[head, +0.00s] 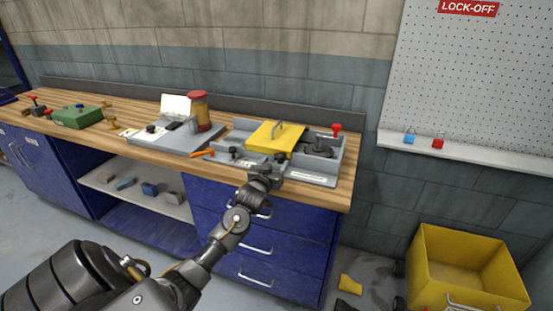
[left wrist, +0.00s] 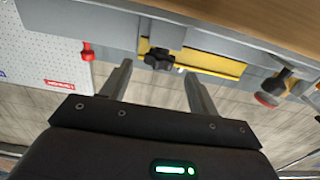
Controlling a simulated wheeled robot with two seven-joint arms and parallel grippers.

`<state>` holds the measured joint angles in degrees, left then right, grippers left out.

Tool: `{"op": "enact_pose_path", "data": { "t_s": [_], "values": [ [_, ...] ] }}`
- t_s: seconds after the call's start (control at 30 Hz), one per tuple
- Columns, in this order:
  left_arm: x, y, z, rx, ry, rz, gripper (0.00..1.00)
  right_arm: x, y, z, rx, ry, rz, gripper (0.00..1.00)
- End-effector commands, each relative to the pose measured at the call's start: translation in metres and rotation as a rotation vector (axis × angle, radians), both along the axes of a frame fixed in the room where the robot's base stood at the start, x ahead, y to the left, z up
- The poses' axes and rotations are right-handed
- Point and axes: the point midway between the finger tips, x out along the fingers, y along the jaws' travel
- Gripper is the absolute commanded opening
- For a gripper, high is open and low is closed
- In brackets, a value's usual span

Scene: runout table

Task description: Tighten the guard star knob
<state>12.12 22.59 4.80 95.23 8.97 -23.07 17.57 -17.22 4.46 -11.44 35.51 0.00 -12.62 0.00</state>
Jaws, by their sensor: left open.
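The grey machine (head: 318,168) with a yellow guard (head: 270,137) stands on the right end of the wooden bench. My left gripper (head: 264,171) is at the machine's front edge. In the left wrist view the open fingers (left wrist: 158,72) point toward a black star knob (left wrist: 158,59) beside a yellow strip (left wrist: 215,64). The knob lies between the lines of the two fingertips, and the jaws hold nothing. I cannot tell whether either finger touches it. In the head view my gripper covers that part of the machine. My right gripper is not in view.
A red knob (head: 336,129) stands up at the machine's back right. Another dark knob (left wrist: 283,77) is right in the wrist view. An orange-handled tool (head: 202,154) and a grey fixture (head: 172,138) lie to the left. A yellow bin (head: 465,268) stands on the floor at right.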

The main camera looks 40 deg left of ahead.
Motion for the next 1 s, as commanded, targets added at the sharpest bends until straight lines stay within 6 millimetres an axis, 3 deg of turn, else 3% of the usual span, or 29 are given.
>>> {"op": "enact_pose_path", "data": {
  "t_s": [0.2, 0.57, 0.9, 1.0],
  "values": [
    [0.023, 0.008, 0.001, 0.0, -0.001, 0.0, 0.6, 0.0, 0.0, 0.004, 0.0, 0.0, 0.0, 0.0],
    [0.028, 0.009, 0.0, 0.0, 0.0, 0.0, 0.6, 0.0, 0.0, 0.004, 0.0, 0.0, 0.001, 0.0],
    [0.027, 0.009, 0.0, 0.0, 0.0, 0.0, 0.17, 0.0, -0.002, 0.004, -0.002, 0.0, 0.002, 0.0],
    [0.027, 0.01, 0.0, 0.001, 0.0, -0.004, 0.16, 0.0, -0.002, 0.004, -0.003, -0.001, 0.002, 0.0]
  ]
}}
